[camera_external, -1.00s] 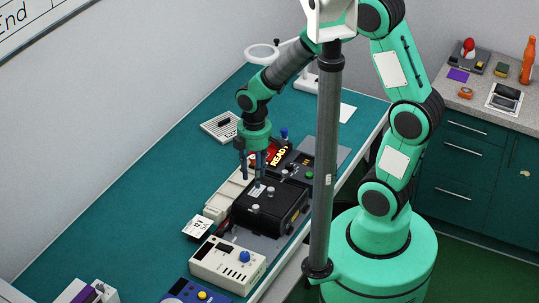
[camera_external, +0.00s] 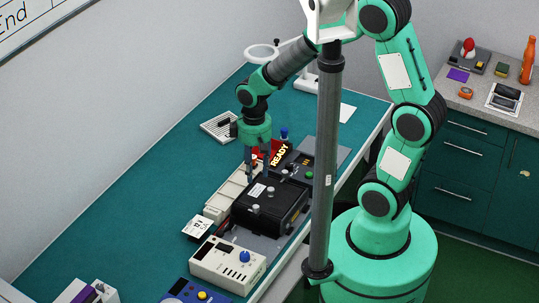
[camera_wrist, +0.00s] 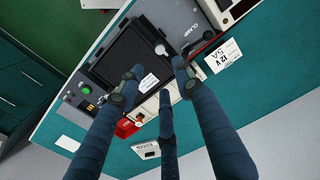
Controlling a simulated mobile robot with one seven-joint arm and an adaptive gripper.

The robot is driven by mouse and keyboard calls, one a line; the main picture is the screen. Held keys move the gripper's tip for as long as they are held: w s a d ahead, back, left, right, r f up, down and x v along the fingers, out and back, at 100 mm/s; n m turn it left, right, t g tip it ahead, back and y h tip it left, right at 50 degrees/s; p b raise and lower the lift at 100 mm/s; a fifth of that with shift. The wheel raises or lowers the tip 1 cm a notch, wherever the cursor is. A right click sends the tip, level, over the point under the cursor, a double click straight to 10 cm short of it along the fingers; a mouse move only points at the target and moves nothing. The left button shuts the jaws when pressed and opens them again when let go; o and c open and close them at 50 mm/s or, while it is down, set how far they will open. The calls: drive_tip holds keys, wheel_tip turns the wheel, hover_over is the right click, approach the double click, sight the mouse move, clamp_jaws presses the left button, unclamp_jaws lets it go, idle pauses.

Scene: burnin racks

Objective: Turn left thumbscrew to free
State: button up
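A black module (camera_external: 268,217) sits on the bench with silver thumbscrews on its top. One thumbscrew (camera_external: 256,209) is nearer the camera and another (camera_external: 271,190) is farther back; which is the left one I cannot tell. In the wrist view the module's dark top (camera_wrist: 128,52) lies beyond my fingers, with a pale round thumbscrew (camera_wrist: 160,50) between the two upper fingertips. My gripper (camera_external: 257,178) points down over the module's far end. Its three fingers, also in the wrist view (camera_wrist: 158,82), are spread with visible gaps and hold nothing. Contact with the module is unclear.
A red READY sign (camera_external: 276,153) stands close behind my gripper. A beige tray (camera_external: 222,202) lies left of the module. A cream box with a blue knob (camera_external: 228,264) stands in front. The green bench (camera_external: 130,220) is clear at left.

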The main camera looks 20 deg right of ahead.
sight(255, 207)
drive_tip(key=shift+f, duration=0.1)
wheel_tip(255, 207, down, 14)
drive_tip(key=shift+r+b, duration=0.2)
drive_tip(key=shift+b, duration=0.45)
idle(0.3)
clamp_jaws()
